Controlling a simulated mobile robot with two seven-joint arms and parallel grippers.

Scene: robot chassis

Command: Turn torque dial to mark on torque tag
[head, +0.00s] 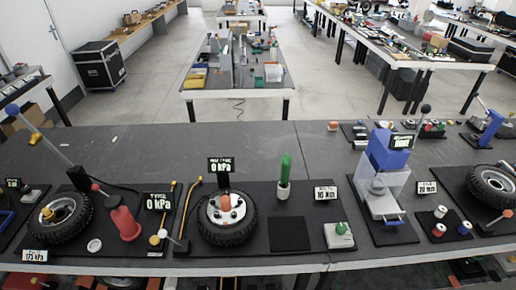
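A small white tag (326,193) with dark lettering that looks like "10 N m" stands on the dark mat right of the middle. In front of it is a light grey box with a green knob (341,228) on top, which may be the torque dial. Any pointer or mark on the knob is too small to read. A green-handled tool (286,172) stands upright in a pale holder, left of the tag. Neither of my grippers shows in the head view.
A tyre (228,218) with a "0 kPa" display behind it sits left of the green tool. A blue and clear press-like device (385,180) stands to the right. A bare black square (289,234) lies between tyre and grey box. The table behind is mostly clear.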

